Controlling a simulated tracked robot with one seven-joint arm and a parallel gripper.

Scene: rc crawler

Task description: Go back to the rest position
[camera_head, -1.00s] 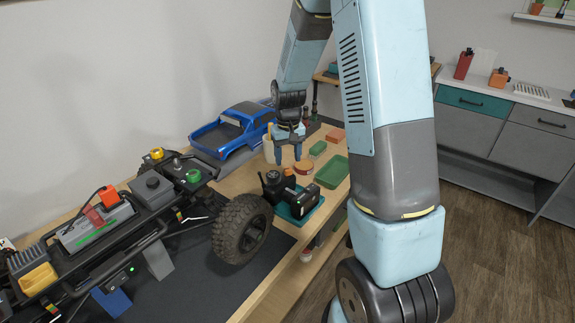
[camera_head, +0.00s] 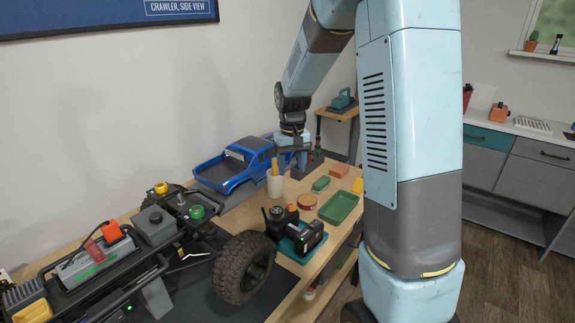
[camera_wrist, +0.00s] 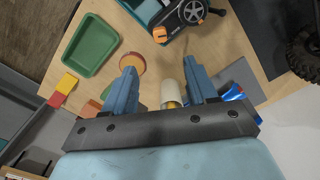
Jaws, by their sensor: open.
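My arm reaches from the right over the workbench (camera_head: 308,270). My gripper (camera_head: 290,160) points down near the blue truck body (camera_head: 236,165) and the white cup (camera_head: 275,186), partly hard to make out against them. In the wrist view my gripper (camera_wrist: 160,68) has two blue fingers spread apart with nothing held between them. The cup (camera_wrist: 174,90) and a round red-orange tin (camera_wrist: 133,63) appear beyond and between the fingers, below the gripper.
The crawler chassis (camera_head: 160,232) with its big tyre (camera_head: 243,267) fills the left. A green tray (camera_head: 339,207) and small blocks lie at right. Grey cabinets (camera_head: 490,165) stand beyond the floor.

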